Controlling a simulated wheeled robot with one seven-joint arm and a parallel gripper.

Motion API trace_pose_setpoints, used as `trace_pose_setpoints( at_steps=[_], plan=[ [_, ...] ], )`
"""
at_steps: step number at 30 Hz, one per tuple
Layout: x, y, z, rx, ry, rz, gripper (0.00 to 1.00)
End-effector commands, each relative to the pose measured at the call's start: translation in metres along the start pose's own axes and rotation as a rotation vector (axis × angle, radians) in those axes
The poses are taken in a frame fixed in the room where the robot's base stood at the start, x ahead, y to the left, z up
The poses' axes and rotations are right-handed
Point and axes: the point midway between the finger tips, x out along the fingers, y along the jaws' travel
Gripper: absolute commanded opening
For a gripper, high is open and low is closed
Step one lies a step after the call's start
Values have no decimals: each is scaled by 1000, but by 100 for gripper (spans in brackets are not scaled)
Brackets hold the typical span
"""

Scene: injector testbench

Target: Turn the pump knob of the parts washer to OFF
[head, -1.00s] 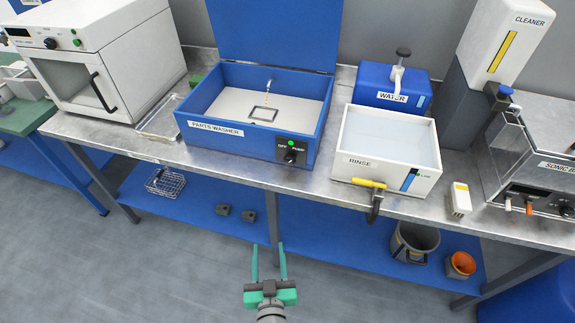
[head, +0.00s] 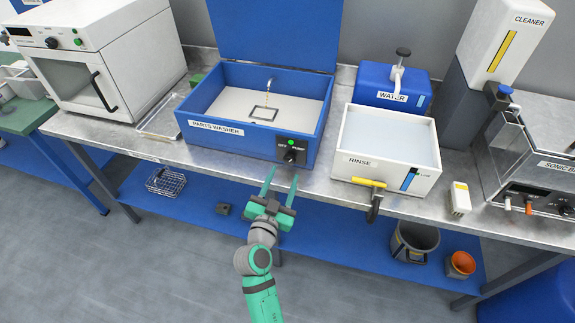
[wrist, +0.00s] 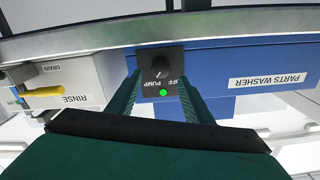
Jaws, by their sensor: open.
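The blue parts washer (head: 232,143) stands on the metal bench with its lid up. Its black pump knob (head: 290,156) sits on a dark panel at the front right corner, marked OFF and PUMP, under a lit green lamp (head: 291,141). In the wrist view, which is upside down, the knob (wrist: 159,69) and lit lamp (wrist: 163,93) show between my fingers. I cannot tell surely which word the knob points to. A thin stream shows at the spout (head: 269,90). My gripper (head: 283,176) is open and empty, just in front of and below the knob, apart from it.
The bench's front edge (head: 240,172) runs below the washer.

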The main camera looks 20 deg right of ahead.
Motion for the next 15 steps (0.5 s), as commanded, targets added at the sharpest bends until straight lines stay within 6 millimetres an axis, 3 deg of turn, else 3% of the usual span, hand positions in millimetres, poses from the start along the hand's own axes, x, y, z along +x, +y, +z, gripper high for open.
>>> trace_pose_setpoints(
  at_steps=[6, 15],
  plan=[
    [36, -1, 0, 1, -1, -1, 46],
    [56, -2, 1, 0, -1, -3, 46]
  ],
)
